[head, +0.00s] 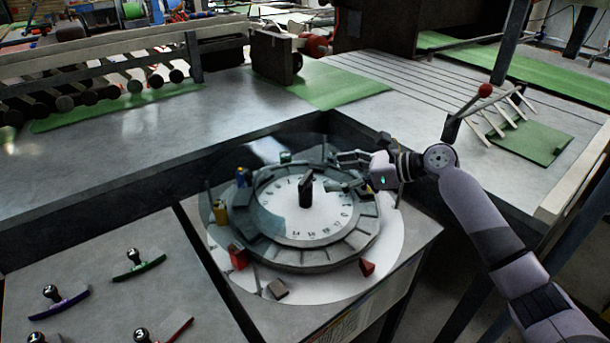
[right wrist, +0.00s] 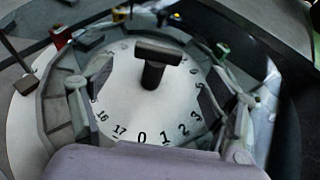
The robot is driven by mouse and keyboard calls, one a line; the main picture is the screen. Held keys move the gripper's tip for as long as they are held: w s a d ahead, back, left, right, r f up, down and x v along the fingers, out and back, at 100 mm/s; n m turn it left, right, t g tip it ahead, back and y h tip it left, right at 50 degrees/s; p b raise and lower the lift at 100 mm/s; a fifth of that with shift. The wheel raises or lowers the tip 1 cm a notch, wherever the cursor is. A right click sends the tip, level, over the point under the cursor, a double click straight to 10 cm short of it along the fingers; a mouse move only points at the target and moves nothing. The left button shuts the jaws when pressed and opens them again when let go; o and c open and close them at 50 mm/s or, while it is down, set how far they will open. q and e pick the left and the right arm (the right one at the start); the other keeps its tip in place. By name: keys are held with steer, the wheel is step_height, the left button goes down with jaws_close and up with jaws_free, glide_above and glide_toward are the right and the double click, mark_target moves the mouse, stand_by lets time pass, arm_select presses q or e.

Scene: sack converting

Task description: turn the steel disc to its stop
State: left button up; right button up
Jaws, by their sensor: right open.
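The steel disc (head: 290,215) is a pale round plate with numbers around its edge. It lies inside a grey segmented ring (head: 270,250) on a round white base. A dark knob with a bar top (head: 306,190) stands at its middle. In the right wrist view the disc (right wrist: 140,105) shows 16, 17, 0, 1, 2 and 3 along the near edge, with the knob (right wrist: 153,66) beyond them. My right gripper (head: 350,171) is open and empty over the disc's far right side, its fingers pointing toward the knob but apart from it. My left gripper is not in view.
Red, yellow and blue blocks stand around the ring, including a red block (head: 238,257) and a red wedge (head: 367,267). Several stamp-like tools with round knobs, one green (head: 139,264), lie on the left panel. A dark raised wall (head: 100,225) runs behind the ring.

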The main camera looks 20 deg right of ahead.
mark_target(307, 177)
steer(key=x, duration=0.9)
steer(key=shift+w+f+p, duration=0.1)
steer(key=shift+p, duration=0.2)
steer(key=shift+c, duration=0.4)
steer(key=c, duration=1.6)
